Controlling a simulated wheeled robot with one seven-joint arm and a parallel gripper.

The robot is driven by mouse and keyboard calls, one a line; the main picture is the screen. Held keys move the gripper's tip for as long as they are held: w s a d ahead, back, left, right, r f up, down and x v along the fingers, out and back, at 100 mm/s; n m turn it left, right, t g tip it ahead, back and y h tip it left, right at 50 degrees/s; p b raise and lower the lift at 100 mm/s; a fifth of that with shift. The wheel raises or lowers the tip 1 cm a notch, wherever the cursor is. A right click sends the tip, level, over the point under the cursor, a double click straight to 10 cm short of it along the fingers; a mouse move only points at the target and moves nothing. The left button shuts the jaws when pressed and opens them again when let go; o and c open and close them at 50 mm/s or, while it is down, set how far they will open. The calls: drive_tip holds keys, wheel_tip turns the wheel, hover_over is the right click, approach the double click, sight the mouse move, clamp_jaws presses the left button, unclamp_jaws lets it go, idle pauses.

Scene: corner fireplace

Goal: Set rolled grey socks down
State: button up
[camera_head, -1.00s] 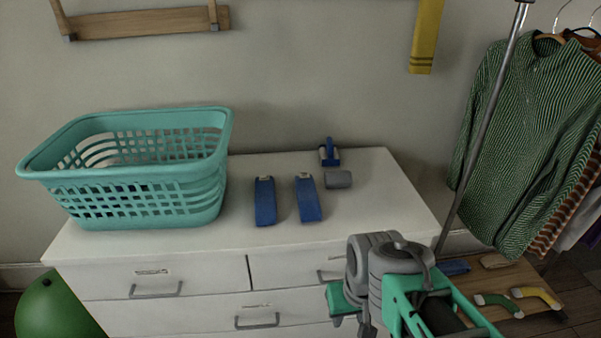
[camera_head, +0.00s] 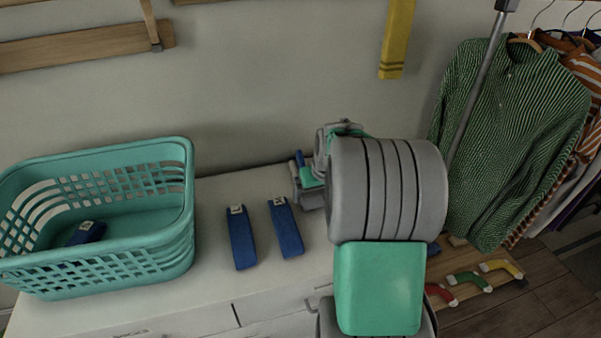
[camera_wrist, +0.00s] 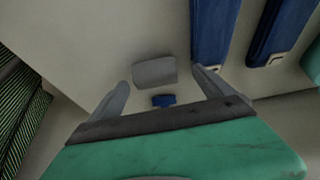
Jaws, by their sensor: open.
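The rolled grey socks (camera_wrist: 155,71) lie on the white dresser top in the wrist view, between and slightly beyond my fingertips. My gripper (camera_wrist: 160,82) is open, one finger on each side of the roll, with a gap to both fingers. A small blue item (camera_wrist: 163,100) shows between the fingers, nearer the palm. In the head view my arm covers much of this corner, and I cannot clearly separate the grey roll from my grey gripper parts there. The blue item shows only partly in that view (camera_head: 300,158).
Two flat blue pieces (camera_head: 242,237) (camera_head: 286,228) lie on the dresser (camera_head: 205,205) left of my gripper. A teal laundry basket (camera_head: 150,245) with a dark blue item (camera_head: 86,234) inside stands further left. A clothes rack with a green striped shirt (camera_head: 505,140) stands at right.

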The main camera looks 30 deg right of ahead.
sight(315, 194)
drive_tip(key=shift+o, duration=0.7)
drive_tip(key=d, duration=0.1)
drive_tip(key=w+d+f, duration=0.1)
drive_tip(key=shift+w+d, duration=0.25)
drive_tip(key=shift+d, duration=0.1)
drive_tip(key=x, duration=0.2)
drive_tip(key=p+x, duration=0.1)
drive_tip(key=x, duration=0.1)
drive_tip(key=a+x, duration=0.1)
drive_tip(key=x, duration=0.1)
drive_tip(key=shift+w+f, duration=0.25)
drive_tip(key=shift+w, duration=0.15)
drive_tip(key=shift+d, duration=0.1)
drive_tip(key=c, duration=1.5)
